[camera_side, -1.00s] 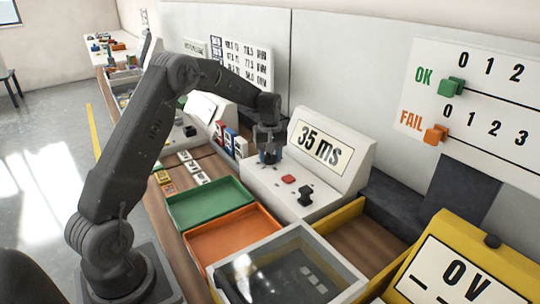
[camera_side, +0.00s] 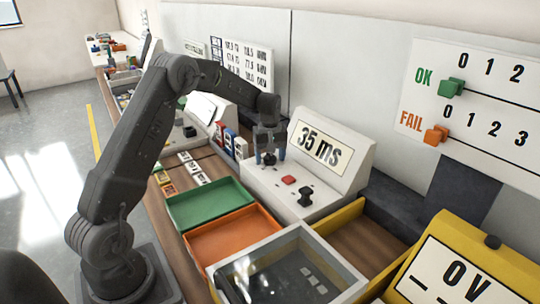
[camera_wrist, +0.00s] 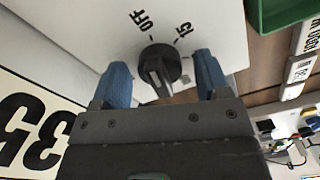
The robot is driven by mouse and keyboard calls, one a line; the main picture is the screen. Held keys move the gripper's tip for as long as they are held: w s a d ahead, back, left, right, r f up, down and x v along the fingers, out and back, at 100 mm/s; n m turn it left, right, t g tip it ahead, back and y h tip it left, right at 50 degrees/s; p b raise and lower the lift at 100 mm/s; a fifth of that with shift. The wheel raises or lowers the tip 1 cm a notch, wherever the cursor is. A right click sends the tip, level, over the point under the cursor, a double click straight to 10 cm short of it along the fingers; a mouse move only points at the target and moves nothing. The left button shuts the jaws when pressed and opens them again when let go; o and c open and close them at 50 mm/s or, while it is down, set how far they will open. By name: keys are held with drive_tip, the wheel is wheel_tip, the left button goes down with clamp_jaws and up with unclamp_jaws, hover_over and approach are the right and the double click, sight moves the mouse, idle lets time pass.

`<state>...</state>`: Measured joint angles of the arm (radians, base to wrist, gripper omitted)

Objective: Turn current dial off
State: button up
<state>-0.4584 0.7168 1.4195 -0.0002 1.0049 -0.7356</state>
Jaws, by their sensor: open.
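The current dial (camera_wrist: 160,70) is a round black knob with a pale ridge across it, on a white panel with printed labels "OFF" and "15". I cannot tell for sure which mark the ridge points to. In the side view the dial (camera_side: 268,159) shows at the left of the white console with the "35 ms" display (camera_side: 321,143). My gripper (camera_wrist: 165,80) has its blue fingers apart, one on each side of the dial, with no clear contact. In the side view my gripper (camera_side: 269,150) is over the dial, pointing down.
A red button (camera_side: 289,180) and a black switch (camera_side: 306,196) sit on the console right of the dial. A green tray (camera_side: 210,203) and an orange tray (camera_side: 235,236) lie in front. Small coloured boxes (camera_side: 240,147) stand close left of my gripper.

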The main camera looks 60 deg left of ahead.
drive_tip(key=shift+r, duration=0.1)
wheel_tip(320, 180, up, 14)
idle(0.5)
drive_tip(key=s+d+r+m+t, duration=0.1)
drive_tip(key=s+d+r+m, duration=0.25)
drive_tip(key=s+d, duration=0.35)
drive_tip(key=s+d+r+m+t, duration=0.2)
drive_tip(key=s+d+r+m, duration=0.15)
drive_tip(key=s+d, duration=0.35)
drive_tip(key=s+d+f+m+t, duration=0.2)
drive_tip(key=s+d+f+m, duration=0.2)
drive_tip(key=s+d, duration=0.5)
drive_tip(key=s+m, duration=0.2)
drive_tip(key=s, duration=0.3)
drive_tip(key=shift+d+f+m+t, duration=0.15)
drive_tip(key=shift+d+m+t, duration=0.05)
drive_tip(key=shift+m+t, duration=0.1)
